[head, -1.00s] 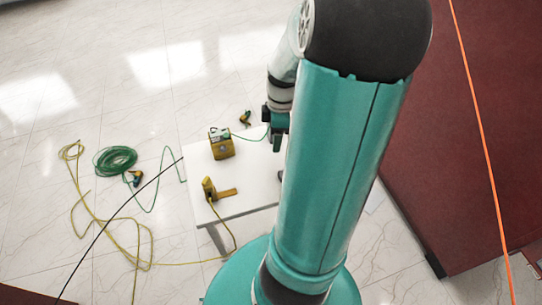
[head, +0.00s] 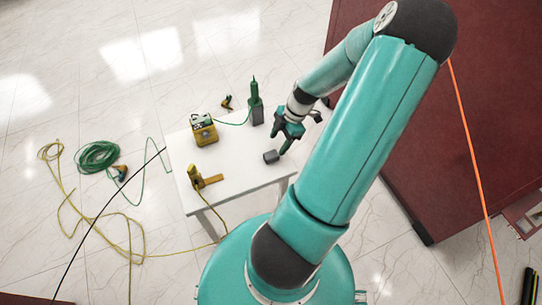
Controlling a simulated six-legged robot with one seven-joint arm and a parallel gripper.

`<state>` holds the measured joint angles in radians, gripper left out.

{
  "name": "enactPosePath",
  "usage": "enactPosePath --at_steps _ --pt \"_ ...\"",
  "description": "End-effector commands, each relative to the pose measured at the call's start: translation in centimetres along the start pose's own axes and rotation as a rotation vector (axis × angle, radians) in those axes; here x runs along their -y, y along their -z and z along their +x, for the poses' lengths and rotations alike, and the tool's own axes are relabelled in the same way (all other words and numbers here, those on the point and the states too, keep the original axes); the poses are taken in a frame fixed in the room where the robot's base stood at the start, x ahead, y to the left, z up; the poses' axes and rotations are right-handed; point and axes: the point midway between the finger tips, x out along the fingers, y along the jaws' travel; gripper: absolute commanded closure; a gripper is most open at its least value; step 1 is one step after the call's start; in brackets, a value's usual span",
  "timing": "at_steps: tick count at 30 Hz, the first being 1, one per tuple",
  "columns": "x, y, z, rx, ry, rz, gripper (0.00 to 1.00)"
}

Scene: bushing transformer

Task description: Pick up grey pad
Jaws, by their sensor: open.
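The grey pad (head: 270,157) appears as a small dark grey block on the white table (head: 232,170), near its right front edge. My gripper (head: 279,145) is open and points down just above and beside the pad, on its far right side. One finger's tip looks very close to the pad; I cannot tell whether it touches. Nothing shows between the fingers.
On the table stand a yellow box (head: 204,131), a yellow tool (head: 196,177) with a cord, and a green bottle-like tool (head: 255,98) on a grey base near my gripper. Cables (head: 97,157) lie on the floor left. A dark red cabinet (head: 430,160) stands right.

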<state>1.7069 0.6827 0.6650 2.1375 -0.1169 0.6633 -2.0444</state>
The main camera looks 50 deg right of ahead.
Motion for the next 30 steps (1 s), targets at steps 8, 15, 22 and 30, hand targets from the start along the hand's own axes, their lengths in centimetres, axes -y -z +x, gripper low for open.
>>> enactPosePath --at_steps 8,15,22,30 --pt "0.2 0.1 2.6 -0.002 0.003 0.0 0.44" --pt "0.2 0.2 5.9 -0.001 0.001 0.0 0.44" --pt "0.2 0.1 6.3 0.001 0.0 0.001 0.44" --pt "0.2 0.1 6.2 0.001 0.0 0.001 0.87"
